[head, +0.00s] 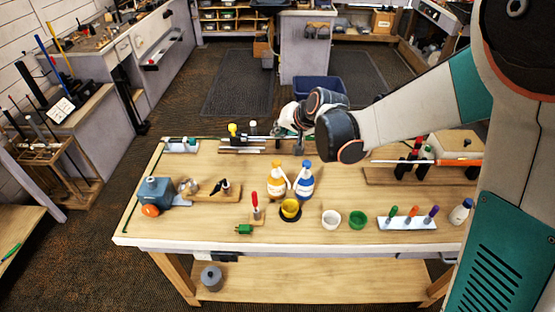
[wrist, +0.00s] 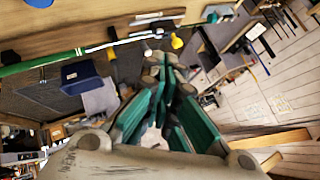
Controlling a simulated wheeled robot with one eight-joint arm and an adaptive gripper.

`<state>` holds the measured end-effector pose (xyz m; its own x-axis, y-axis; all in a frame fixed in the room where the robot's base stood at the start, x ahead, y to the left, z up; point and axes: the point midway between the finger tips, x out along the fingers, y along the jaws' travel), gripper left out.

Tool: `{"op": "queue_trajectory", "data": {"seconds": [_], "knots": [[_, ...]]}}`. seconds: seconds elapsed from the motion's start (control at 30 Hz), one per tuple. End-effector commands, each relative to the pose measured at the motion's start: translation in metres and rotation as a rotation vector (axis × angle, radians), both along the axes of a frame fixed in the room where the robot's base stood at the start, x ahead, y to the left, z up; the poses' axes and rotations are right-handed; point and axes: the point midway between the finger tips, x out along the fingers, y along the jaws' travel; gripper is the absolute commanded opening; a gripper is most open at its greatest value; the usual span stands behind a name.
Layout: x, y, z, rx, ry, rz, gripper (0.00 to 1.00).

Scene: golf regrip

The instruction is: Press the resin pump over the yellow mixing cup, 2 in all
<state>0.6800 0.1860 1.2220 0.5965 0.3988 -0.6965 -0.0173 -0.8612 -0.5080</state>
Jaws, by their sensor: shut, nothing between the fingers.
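Two pump bottles stand side by side mid-table, an orange one (head: 276,182) and a blue one (head: 304,182). Both have white nozzles pointing toward each other, and I cannot tell from labels which is resin. The yellow mixing cup (head: 290,209) stands on a dark round base just in front of them, upright. My gripper (head: 298,148) is behind and above the bottles, near the table's back edge, touching neither. In the wrist view its teal fingers (wrist: 168,75) are shut and empty. The bottles and yellow cup are not clear in the wrist view.
A white tool rack (head: 407,224) lies further right. A red-handled tool (head: 255,206) and green block (head: 244,229) are at left. A clamped club shaft (head: 420,162) runs across the back right.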

Motion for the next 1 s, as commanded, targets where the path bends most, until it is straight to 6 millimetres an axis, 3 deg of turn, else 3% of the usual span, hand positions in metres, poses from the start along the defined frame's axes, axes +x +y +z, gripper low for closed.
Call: {"op": "queue_trajectory", "data": {"seconds": [0.37,1.0], "knots": [[0.0,0.0,-0.012,-0.001,0.0,0.0,0.0],[0.0,0.0,-0.086,-0.001,0.0,0.0,0.0]]}}
